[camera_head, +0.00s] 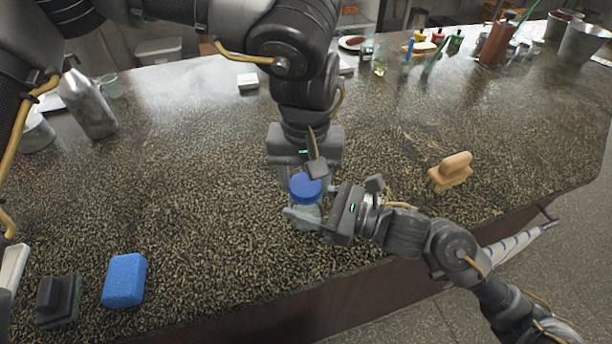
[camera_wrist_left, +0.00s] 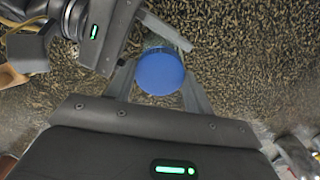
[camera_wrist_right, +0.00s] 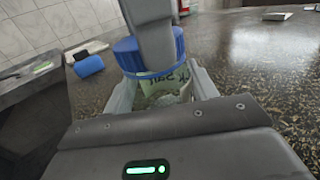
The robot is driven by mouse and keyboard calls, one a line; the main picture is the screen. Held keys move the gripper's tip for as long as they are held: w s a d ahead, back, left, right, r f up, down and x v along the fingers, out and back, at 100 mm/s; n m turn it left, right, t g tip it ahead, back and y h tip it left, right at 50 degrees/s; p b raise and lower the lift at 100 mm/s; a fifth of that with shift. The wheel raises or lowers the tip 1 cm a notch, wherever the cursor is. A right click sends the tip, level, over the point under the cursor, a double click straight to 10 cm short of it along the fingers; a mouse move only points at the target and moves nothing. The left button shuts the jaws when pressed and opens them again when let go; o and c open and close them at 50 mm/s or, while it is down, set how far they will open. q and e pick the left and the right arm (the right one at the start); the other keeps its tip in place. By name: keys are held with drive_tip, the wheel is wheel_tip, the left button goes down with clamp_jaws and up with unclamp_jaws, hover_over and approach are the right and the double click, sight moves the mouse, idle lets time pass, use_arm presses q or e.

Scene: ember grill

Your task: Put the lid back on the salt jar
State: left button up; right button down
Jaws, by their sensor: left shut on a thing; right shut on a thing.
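The salt jar (camera_wrist_right: 165,90) is a clear jar with a pale label, upright near the front of the counter. Its blue lid (camera_head: 305,187) is on the jar's mouth; whether it is fully seated I cannot tell. My left gripper (camera_wrist_left: 160,78) comes from above and is shut on the lid, with a finger on either side of it. My right gripper (camera_wrist_right: 165,88) comes from the side and is shut on the jar's body below the lid. The jar (camera_head: 306,213) is partly hidden by my right fingers in the head view.
A blue sponge (camera_head: 124,280) and a dark scrubber (camera_head: 58,300) lie at the front left. A wooden brush (camera_head: 451,171) stands to the right. A metal bottle (camera_head: 90,104) is at the back left. The counter (camera_head: 200,190) around the jar is clear.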

use_arm(q)
drive_tip(key=o, duration=0.9)
drive_tip(key=shift+o, duration=0.2)
drive_tip(key=shift+r, duration=0.1)
drive_tip(key=shift+r, duration=2.2)
